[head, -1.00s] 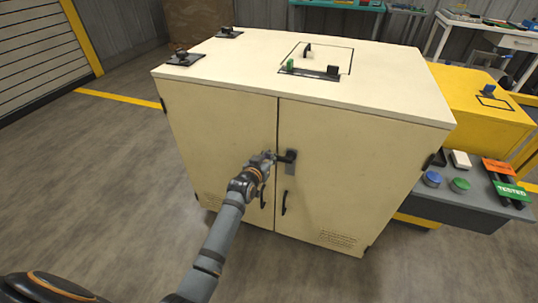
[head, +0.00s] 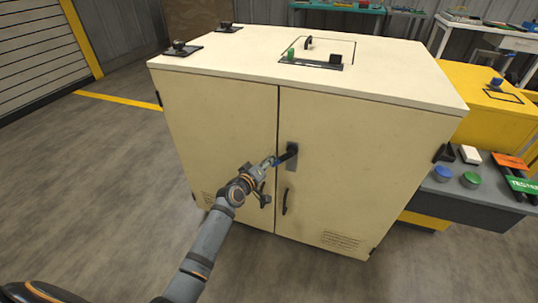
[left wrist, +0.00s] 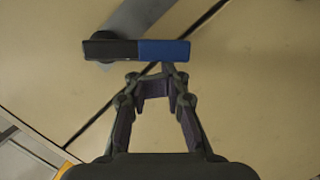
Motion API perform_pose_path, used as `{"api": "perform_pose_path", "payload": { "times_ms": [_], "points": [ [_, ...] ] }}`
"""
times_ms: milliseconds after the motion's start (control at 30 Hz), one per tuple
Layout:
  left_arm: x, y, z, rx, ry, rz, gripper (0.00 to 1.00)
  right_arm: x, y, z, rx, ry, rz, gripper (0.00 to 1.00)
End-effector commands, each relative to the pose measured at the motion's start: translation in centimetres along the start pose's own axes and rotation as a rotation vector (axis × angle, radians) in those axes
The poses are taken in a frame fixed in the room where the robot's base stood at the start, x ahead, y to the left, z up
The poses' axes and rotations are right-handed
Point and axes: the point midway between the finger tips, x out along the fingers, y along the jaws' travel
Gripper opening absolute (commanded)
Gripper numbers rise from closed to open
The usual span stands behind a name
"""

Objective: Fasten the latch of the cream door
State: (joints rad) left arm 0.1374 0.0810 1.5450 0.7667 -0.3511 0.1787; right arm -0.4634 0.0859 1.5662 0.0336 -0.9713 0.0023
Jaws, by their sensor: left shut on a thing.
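The cream cabinet's two closed-looking front doors (head: 222,140) meet at a vertical seam. The latch is a grey plate (head: 292,163) on the right door with a black lever (head: 289,153). In the left wrist view the lever (left wrist: 110,50) has a blue end (left wrist: 164,50) that lies across the seam. In the head view the lever slants down to the left from its pivot. My left gripper (head: 270,161) is shut on the lever's blue end; its fingertips also show in the left wrist view (left wrist: 156,74). My right gripper is not in view.
Black door handles sit below the latch, the right one (head: 285,202) clear of my gripper. A yellow cabinet (head: 485,115) and a grey bench (head: 470,205) with coloured buttons stand at the right. The floor at the left is open.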

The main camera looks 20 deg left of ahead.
Motion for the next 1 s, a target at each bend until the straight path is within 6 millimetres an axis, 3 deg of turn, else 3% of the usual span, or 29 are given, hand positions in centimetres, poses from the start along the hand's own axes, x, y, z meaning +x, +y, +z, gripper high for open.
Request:
{"api": "perform_pose_path", "payload": {
  "times_ms": [200, 400, 600, 1000],
  "points": [
    [0.5, -1.0, 1.8, -0.2, 0.0, 0.051, 0.0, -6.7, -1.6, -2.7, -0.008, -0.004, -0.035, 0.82],
    [0.8, -1.1, 3.1, -0.377, 0.001, 0.096, 0.0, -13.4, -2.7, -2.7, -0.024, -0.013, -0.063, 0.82],
    [1.1, -1.0, 4.2, -0.532, 0.001, 0.134, 0.0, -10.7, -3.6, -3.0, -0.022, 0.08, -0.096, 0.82],
    [1.3, -0.5, 5.3, -0.712, 0.0, 0.179, 0.0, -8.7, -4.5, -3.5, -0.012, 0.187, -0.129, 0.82]
  ]
}}
